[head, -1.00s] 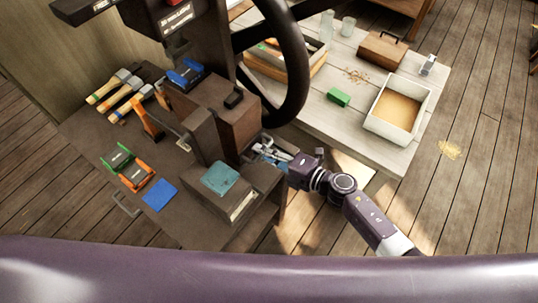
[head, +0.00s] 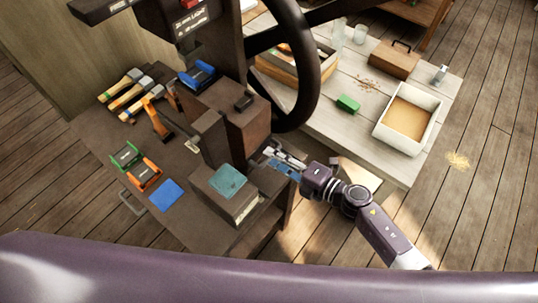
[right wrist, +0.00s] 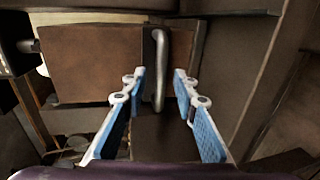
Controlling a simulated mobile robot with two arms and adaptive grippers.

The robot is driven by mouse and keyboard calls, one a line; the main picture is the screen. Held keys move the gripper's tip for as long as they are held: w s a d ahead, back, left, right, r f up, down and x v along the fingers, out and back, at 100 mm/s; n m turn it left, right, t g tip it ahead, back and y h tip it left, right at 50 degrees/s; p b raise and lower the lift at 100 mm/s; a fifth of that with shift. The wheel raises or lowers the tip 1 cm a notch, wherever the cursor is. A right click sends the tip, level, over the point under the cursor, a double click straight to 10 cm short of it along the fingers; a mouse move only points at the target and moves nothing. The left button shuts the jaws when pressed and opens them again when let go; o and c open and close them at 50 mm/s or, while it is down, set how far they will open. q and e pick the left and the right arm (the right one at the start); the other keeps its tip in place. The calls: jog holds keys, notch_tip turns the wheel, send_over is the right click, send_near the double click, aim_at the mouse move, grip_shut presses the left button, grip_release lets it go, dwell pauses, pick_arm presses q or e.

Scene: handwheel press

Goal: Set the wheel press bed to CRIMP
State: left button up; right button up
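The dark wheel press stands at the upper middle of the head view, with its large black handwheel (head: 311,85) on its right side. A brown block (head: 243,127) sits low on the press. A label plate (head: 190,22) is too small to read surely. My right gripper (head: 278,163) reaches in from the right at the side of the press. In the right wrist view, a bent metal handle (right wrist: 160,75) stands upright in front of a brown face (right wrist: 90,62). My right gripper (right wrist: 160,88) is open, its blue-padded fingers on either side of the handle with gaps. My left gripper is not in view.
A box with a teal pad (head: 228,182) stands at the bench's front. Hammers (head: 125,90), orange and green clamps (head: 145,175) and a blue pad (head: 166,195) lie to the left. A pale table (head: 345,130) with a sand tray (head: 437,120) stands right.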

jog(key=v, duration=0.9)
jog(key=shift+s+d+r, duration=0.15)
jog(key=shift+s+d, duration=0.05)
jog(key=shift+d, duration=0.05)
jog(key=w+d+f+m+t+h, duration=0.1)
jog(key=d+f+m+h, duration=0.25)
jog(key=f+m, duration=0.2)
jog(key=w+d+f+m+t+h, duration=0.2)
jog(key=d+f+m, duration=0.25)
jog(key=f, duration=0.25)
jog(key=s+d+f+m+g+h, duration=0.1)
jog(key=s+d+f+m+h, duration=0.2)
jog(key=f, duration=0.4)
jog(key=s+d+f+m+g+h, duration=0.1)
jog(key=s+d+f+m+h, duration=0.1)
jog(key=s+d+f+m, duration=0.4)
jog(key=s+d+f+m+g+h, duration=0.2)
jog(key=s+d+f+m+g, duration=0.15)
jog(key=s+f, duration=0.85)
jog(key=s+a+f+m+g, duration=0.1)
jog(key=s+f+m+g, duration=0.1)
jog(key=s, duration=0.7)
jog(key=s+a+f+m+g+b, duration=0.1)
jog(key=s+f+m+g, duration=0.1)
jog(key=s, duration=0.8)
notch_tip(320, 180, down, 3)
jog(key=shift+a+r+g, duration=0.1)
jog(key=shift+a+g, duration=0.2)
jog(key=shift+g, duration=0.35)
